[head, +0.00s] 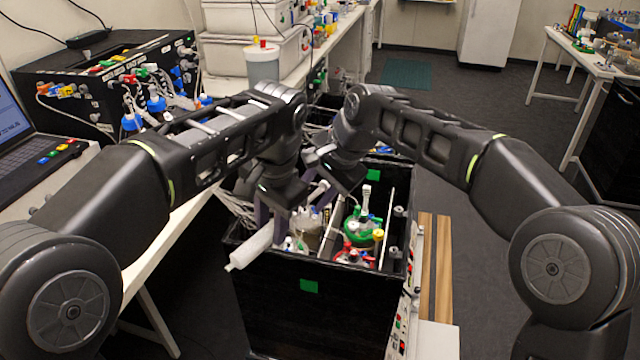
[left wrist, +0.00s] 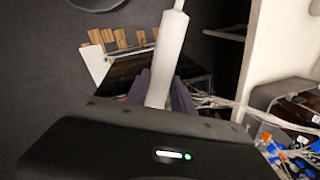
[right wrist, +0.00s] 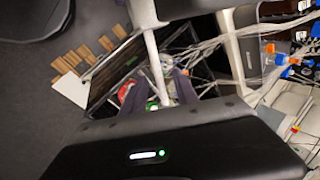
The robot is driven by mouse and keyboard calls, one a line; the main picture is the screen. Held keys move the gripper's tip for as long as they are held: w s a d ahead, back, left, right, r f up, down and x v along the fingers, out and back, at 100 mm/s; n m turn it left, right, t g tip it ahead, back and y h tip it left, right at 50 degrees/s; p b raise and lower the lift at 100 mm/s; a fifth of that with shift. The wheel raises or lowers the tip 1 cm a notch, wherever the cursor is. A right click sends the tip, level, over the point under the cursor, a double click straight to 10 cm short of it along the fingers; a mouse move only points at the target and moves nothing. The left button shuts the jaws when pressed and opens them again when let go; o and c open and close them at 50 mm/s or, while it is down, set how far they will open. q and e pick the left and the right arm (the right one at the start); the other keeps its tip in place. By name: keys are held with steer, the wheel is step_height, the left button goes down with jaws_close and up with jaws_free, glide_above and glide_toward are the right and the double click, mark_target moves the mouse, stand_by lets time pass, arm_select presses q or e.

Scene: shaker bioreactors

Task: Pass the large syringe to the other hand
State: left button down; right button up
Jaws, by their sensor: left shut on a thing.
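The large syringe (head: 252,248) is white and tilted, its tip end pointing down and left in the head view. My left gripper (head: 268,222) is shut on its barrel, which shows between the fingers in the left wrist view (left wrist: 167,60). My right gripper (head: 318,194) is up and right of the left one, near the plunger end. In the right wrist view its fingers (right wrist: 160,92) stand apart, with the thin white plunger rod (right wrist: 154,60) running between them and gaps visible beside it. Whether the rod lies fully between the fingertips in depth is hard to tell.
Below the grippers is a black open box (head: 300,268) holding vessels with green, red and yellow caps (head: 362,235). A white bench (head: 170,235) with a laptop (head: 30,135) and a black cabled unit (head: 110,75) is on the left.

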steer(key=shift+c, duration=0.6)
jaws_close()
arm_select(q)
steer(key=c, duration=1)
jaws_free()
